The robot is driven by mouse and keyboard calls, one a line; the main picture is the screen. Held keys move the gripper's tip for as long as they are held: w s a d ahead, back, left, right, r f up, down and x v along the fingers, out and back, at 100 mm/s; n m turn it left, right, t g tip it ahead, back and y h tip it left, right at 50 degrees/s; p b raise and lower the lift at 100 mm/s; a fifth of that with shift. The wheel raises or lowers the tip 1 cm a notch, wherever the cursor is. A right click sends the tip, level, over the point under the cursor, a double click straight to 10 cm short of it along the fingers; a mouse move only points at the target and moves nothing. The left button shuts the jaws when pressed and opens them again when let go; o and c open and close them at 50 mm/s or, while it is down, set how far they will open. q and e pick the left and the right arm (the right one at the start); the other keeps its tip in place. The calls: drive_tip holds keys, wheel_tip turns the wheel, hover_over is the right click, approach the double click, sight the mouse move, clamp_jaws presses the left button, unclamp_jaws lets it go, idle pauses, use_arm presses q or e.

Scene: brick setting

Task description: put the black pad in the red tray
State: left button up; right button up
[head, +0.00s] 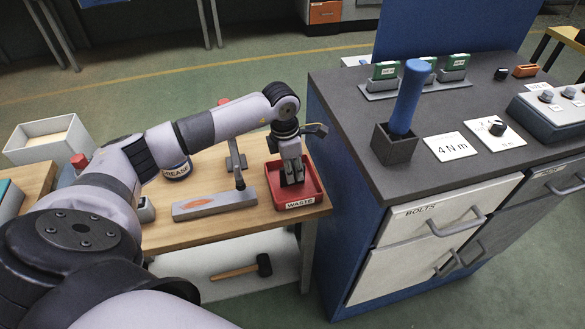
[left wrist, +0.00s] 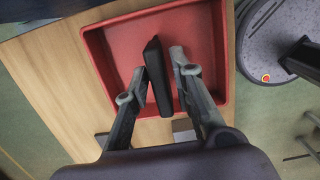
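The red tray (head: 315,187), labelled WASTE, sits at the right end of the wooden bench, and its rim also shows in the left wrist view (left wrist: 97,55). My left gripper (head: 291,178) points down into the tray. The black pad (left wrist: 158,80) is between its two fingers (left wrist: 159,62), on edge and slightly tilted, within the tray's outline. In the left wrist view a strip of red shows between the pad and the right-hand finger, so the fingers look open around it. Whether the pad touches the tray floor is hard to tell. My right gripper is not in view.
Left of the tray are a grey sharpening block (head: 214,204), a metal stand (head: 238,163) and a grease tin (head: 177,171). A dark-topped cabinet (head: 345,110) stands close on the right. A mallet (head: 243,268) lies on the lower shelf.

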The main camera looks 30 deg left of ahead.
use_arm(q)
drive_tip(key=shift+o, duration=0.6)
drive_tip(key=shift+r, duration=0.45)
wheel_tip(320, 180, up, 11)
drive_tip(key=s+b, duration=0.1)
drive_tip(key=b, duration=0.1)
drive_tip(key=shift+a+r, duration=0.15)
drive_tip(key=shift+a, duration=0.3)
drive_tip(key=shift+s, duration=0.1)
